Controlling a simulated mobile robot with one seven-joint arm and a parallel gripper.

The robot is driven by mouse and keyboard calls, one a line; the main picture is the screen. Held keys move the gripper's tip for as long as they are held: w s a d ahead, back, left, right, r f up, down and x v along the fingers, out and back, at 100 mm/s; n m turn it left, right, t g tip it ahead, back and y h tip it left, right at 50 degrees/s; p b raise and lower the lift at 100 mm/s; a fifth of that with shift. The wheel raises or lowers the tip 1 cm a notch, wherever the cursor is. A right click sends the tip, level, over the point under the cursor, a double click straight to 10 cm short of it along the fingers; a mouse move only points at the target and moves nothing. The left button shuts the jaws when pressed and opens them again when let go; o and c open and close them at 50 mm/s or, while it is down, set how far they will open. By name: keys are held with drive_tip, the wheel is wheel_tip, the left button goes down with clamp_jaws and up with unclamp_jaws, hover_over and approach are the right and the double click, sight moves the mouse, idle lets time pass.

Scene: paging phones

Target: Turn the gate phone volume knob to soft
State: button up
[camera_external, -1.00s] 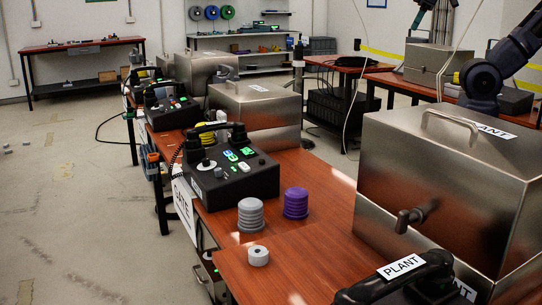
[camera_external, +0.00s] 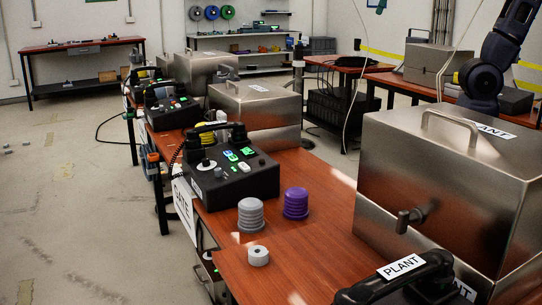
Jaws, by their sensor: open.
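The gate phone (camera_external: 240,183) is a black box on the red-brown table, beside a white sign (camera_external: 184,207) reading "ATE" in the part that shows. My gripper is outside the picture; only my dark arm shows at the upper right, behind the plant box and far from the gate phone.
A large steel box (camera_external: 400,160) marked PLANT fills the right, with a black PLANT handset (camera_external: 400,275) in front. Grey (camera_external: 251,215) and purple (camera_external: 296,203) ribbed cylinders and a small white roll (camera_external: 258,255) stand on the table (camera_external: 320,240). Another steel box (camera_external: 255,104) stands behind.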

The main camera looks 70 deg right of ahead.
drive_tip(key=w+a, duration=0.4)
drive_tip(key=w, duration=0.3)
drive_tip(key=w+a, duration=0.4)
drive_tip(key=w, duration=0.4)
drive_tip(key=n+g, duration=0.2)
drive_tip(key=g, duration=0.1)
hover_over(218, 169)
wheel_tip(218, 169, down, 35)
drive_tip(key=shift+h, duration=0.3)
wheel_tip(218, 169, down, 10)
drive_tip(key=shift+f, duration=0.1)
clamp_jaws()
